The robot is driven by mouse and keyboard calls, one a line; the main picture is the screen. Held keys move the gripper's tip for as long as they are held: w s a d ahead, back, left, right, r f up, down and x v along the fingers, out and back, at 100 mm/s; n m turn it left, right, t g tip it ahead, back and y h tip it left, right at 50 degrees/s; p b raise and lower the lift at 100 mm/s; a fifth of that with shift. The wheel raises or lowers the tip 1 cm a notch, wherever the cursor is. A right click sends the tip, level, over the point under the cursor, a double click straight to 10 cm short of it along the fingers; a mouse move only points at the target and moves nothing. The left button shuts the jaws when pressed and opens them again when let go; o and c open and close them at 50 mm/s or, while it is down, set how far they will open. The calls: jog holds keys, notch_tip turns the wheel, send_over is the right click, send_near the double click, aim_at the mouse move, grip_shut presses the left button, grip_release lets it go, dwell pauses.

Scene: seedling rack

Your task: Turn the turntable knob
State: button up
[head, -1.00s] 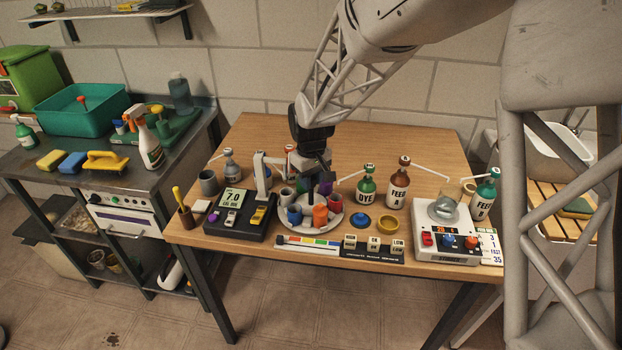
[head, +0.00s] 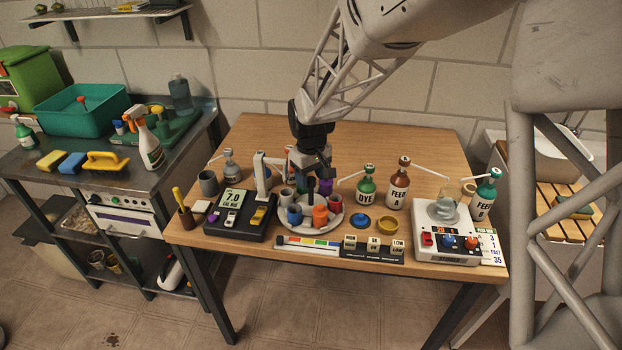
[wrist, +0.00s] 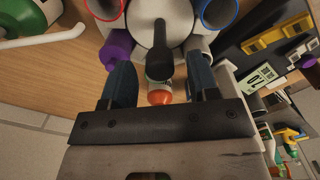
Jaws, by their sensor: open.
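The turntable (head: 339,218) is a round white disc near the middle of the wooden table, with several coloured cups around its edge. Its knob (head: 311,186) is a dark upright post at the centre. My gripper (head: 318,170) hangs just behind and above the knob, apart from it as far as the head view shows. In the wrist view, the black knob (wrist: 160,65) lies in line with the gap between my two open blue-grey fingers (wrist: 161,78), with room on both sides. An orange cup (wrist: 160,94) shows beyond the gap. Nothing is held.
A black scale (head: 237,215) with a white stand is left of the turntable. Green DYE (head: 367,186) and brown FEED (head: 398,185) bottles stand to the right. A colour strip (head: 310,243) lies in front. A white stirrer unit (head: 445,235) is far right. The table's back is clear.

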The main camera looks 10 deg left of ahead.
jog(key=shift+r, duration=3.35)
jog(key=shift+d, duration=0.1)
jog(key=shift+s+d+r, duration=0.15)
jog(key=shift+d+r, duration=0.05)
jog(key=shift+d, duration=0.05)
jog(key=s+d+r+m+t, duration=0.1)
jog(key=s+d+r+m, duration=0.3)
jog(key=s+d, duration=0.75)
jog(key=s+d+r+m+t, duration=0.1)
jog(key=s+d+r+m, duration=0.2)
jog(key=s+d+r, duration=0.6)
jog(key=s+d+f+m, duration=0.2)
jog(key=s+d, duration=0.6)
jog(key=s, duration=0.4)
jog(key=shift+f+t, duration=0.3)
jog(key=shift+f, duration=0.55)
